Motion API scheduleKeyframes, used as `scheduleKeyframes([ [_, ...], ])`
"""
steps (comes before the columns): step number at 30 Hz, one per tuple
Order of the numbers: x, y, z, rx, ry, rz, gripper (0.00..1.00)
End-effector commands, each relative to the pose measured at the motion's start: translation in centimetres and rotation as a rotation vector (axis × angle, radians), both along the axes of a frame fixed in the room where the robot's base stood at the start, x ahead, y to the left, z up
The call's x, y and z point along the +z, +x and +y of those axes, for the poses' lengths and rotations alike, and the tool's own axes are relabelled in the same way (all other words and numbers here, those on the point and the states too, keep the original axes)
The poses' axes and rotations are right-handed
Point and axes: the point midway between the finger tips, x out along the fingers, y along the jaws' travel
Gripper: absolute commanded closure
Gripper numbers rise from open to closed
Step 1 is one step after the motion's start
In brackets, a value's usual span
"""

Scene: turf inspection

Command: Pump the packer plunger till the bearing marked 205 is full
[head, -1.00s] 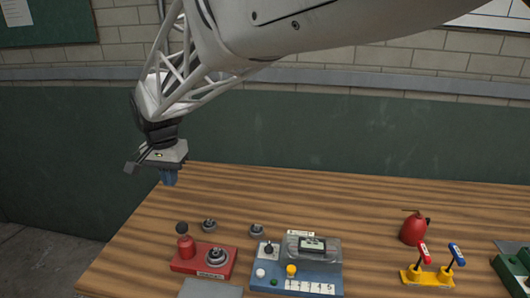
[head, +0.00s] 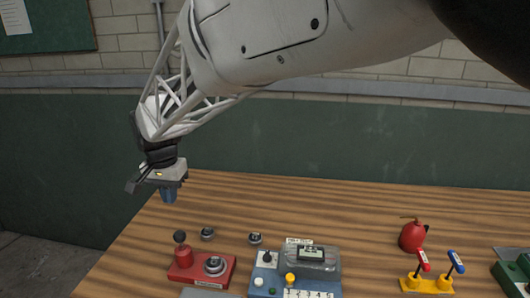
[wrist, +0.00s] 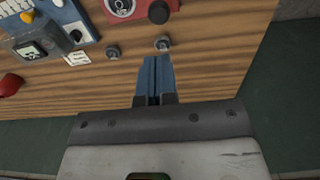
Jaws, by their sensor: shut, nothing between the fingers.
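The packer is a red base (head: 187,279) at the near left of the bench, with a label too small to read. A red cylinder topped by a black-knobbed plunger (head: 180,237) stands on it, the knob raised. A bearing (head: 214,265) sits on the base's right part. Two loose bearings lie behind, a left one (head: 207,233) and a right one (head: 255,238); I cannot read any marking. My gripper (head: 168,197) is shut and empty, pointing down above the bench's left side, behind the packer. In the wrist view its blue fingers (wrist: 155,72) are together, apart from the plunger knob (wrist: 158,12).
A blue unit (head: 265,283) with a display, knob and buttons stands right of the packer. Farther right are a red can (head: 412,236), a yellow stand with red and blue levers (head: 425,285) and a green block (head: 510,272). The bench's back middle is clear.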

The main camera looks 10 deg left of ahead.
Motion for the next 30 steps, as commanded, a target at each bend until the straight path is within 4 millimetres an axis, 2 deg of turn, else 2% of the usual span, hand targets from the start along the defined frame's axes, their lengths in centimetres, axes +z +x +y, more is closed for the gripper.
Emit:
scheduleKeyframes([
  [9,-5.0,0.0,0.0,0.0,-0.002,0.002,1.0],
  [18,-9.0,0.0,0.0,0.0,-0.001,0.001,1.0],
  [24,-10.4,0.0,0.0,0.0,-0.001,0.0,1.0],
  [30,-10.8,0.0,0.0,0.0,0.0,0.0,1.0],
])
